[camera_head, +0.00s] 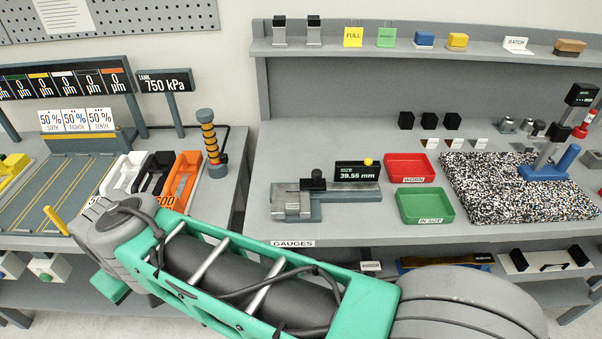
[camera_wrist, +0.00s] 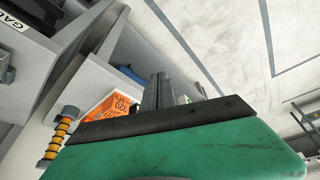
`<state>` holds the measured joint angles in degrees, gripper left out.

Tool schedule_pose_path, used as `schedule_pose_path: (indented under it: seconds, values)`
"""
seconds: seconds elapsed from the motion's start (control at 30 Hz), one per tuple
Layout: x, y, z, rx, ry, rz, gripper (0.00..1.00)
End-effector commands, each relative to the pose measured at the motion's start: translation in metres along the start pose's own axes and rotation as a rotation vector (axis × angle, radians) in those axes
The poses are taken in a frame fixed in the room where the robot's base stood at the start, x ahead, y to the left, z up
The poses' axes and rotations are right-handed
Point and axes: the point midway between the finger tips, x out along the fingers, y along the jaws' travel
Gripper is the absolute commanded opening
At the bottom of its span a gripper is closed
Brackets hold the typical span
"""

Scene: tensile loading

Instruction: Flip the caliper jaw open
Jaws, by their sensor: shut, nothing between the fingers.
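The caliper (camera_head: 296,202) is a grey metal gauge lying on the right bench, with a black block on its bar. Its black display (camera_head: 357,172) reads 39.55 mm and has a yellow knob on top. I cannot tell from here how far its jaw is open. My gripper (camera_wrist: 160,80) shows in the wrist view as dark fingers beyond the green housing, shut and empty. It is away from the caliper, which is not seen in the wrist view. In the head view my arm crosses in front of the bench and the fingers are hidden.
A red tray (camera_head: 409,160) and a green tray (camera_head: 427,219) stand right of the caliper. A speckled plate (camera_head: 490,205) lies farther right. The left bench carries a post with yellow rings (camera_head: 209,137) and an orange holder (camera_head: 180,180). A shelf with small blocks (camera_head: 424,39) runs behind.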

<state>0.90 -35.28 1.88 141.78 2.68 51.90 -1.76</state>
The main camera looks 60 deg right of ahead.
Motion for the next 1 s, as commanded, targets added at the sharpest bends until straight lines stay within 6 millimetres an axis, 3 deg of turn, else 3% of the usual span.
schedule_pose_path:
  seconds: [0.07, 0.17, 0.2, 0.3, 0.4, 0.53, 0.83, 1.0]
  values:
    - [0.007, 0.046, -0.018, 0.101, 0.007, 0.085, 0.00]
    - [0.010, 0.142, -0.038, 0.298, 0.006, 0.262, 0.00]
    - [0.007, 0.187, -0.039, 0.385, -0.001, 0.344, 0.00]
    - [-0.005, 0.286, -0.019, 0.593, -0.045, 0.534, 0.00]
    - [-0.021, 0.354, 0.015, 0.755, -0.098, 0.677, 0.00]
    - [-0.036, 0.389, 0.042, 0.858, -0.139, 0.764, 0.00]
    - [-0.040, 0.391, 0.043, 0.865, -0.141, 0.772, 0.00]
    - [-0.030, 0.398, 0.049, 0.865, -0.143, 0.773, 0.00]
